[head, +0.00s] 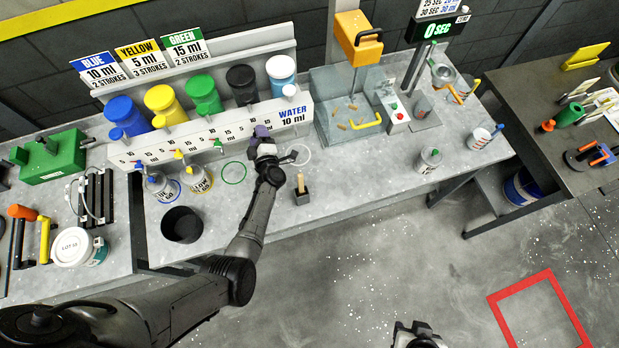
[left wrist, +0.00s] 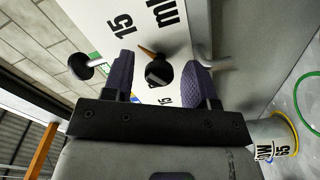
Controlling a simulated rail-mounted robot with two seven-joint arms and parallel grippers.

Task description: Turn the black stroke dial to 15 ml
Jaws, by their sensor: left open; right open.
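The black stroke dial (left wrist: 159,74) shows in the left wrist view on the white panel (left wrist: 105,22), with an orange pointer (left wrist: 146,49). The pointer leans up and left in that picture, between two printed 15 marks. My left gripper (left wrist: 160,80) is open, its purple finger pads on either side of the dial; I cannot tell whether they touch it. In the head view my left gripper (head: 263,138) is at the panel front, below the black dispenser (head: 242,82), and hides the dial. My right gripper (head: 418,336) is open at the bottom edge, away from the bench.
Blue, yellow, green and white dispensers stand along the bench. Two labelled cans (head: 162,186) and (head: 200,180) stand left of my left arm, near a black bin (head: 182,224). A wooden-handled brush (head: 301,190) stands just right of my arm.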

